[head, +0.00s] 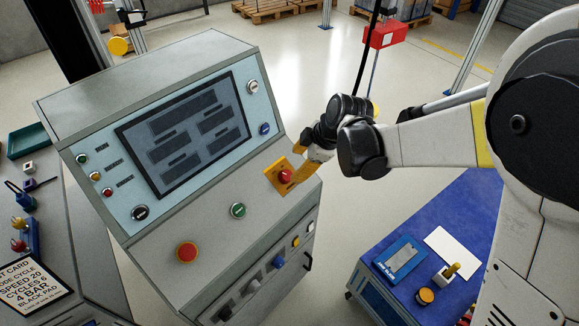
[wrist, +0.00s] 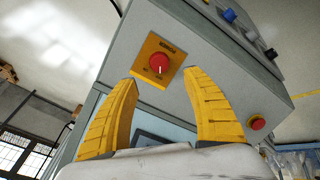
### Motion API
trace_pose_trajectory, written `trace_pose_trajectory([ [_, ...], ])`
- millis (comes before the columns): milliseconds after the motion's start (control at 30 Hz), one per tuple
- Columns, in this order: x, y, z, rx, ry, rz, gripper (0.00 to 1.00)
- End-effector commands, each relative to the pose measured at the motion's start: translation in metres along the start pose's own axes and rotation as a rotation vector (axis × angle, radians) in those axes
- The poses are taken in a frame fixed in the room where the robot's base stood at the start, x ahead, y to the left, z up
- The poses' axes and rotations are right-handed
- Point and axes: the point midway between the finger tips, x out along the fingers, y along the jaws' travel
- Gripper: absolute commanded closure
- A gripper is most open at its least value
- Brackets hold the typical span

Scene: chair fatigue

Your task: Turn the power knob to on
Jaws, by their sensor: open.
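The power knob looks to be the round red knob (head: 285,176) on a square yellow plate (head: 274,171), at the right end of the console's sloping lower panel. In the wrist view the red knob (wrist: 159,63) sits on the yellow plate (wrist: 151,49), with a pale mark on its lower part. The plate's lettering is too small to read. My gripper (head: 303,163) is at the plate's right side in the head view. In the wrist view my gripper (wrist: 163,77) is open, its two yellow fingers spread either side of the knob's line, with nothing between them. Contact cannot be told.
A red mushroom button (head: 187,252) and green button (head: 238,211) share the knob's panel. A dark screen (head: 183,133) sits above. A blue-topped bench (head: 440,225) with small items stands below my arm. Open floor lies behind.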

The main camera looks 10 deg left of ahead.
Motion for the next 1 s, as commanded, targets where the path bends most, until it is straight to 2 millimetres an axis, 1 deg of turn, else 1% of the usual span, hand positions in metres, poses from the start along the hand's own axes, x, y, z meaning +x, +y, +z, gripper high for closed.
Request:
trace_pose_trajectory([
  [33, 0.012, -0.001, 0.001, -0.001, 0.0, 0.0, 0.43],
  [200, 0.047, -0.001, 0.002, 0.002, 0.0, 0.0, 0.43],
  [300, 0.066, -0.001, 0.002, 0.002, -0.001, 0.0, 0.43],
  [400, 0.08, 0.0, 0.002, 0.003, -0.001, 0.001, 0.43],
  [500, 0.089, 0.0, 0.002, 0.004, -0.002, 0.001, 0.43],
  [600, 0.093, 0.0, 0.002, 0.004, -0.002, 0.001, 0.43],
  [867, 0.094, 0.001, 0.001, 0.005, -0.002, 0.002, 0.43],
  [900, 0.094, 0.001, 0.001, 0.005, -0.002, 0.002, 0.5],
  [967, 0.094, 0.001, 0.001, 0.005, -0.002, 0.002, 0.69],
  [1000, 0.094, 0.001, 0.001, 0.005, -0.002, 0.002, 0.81],
])
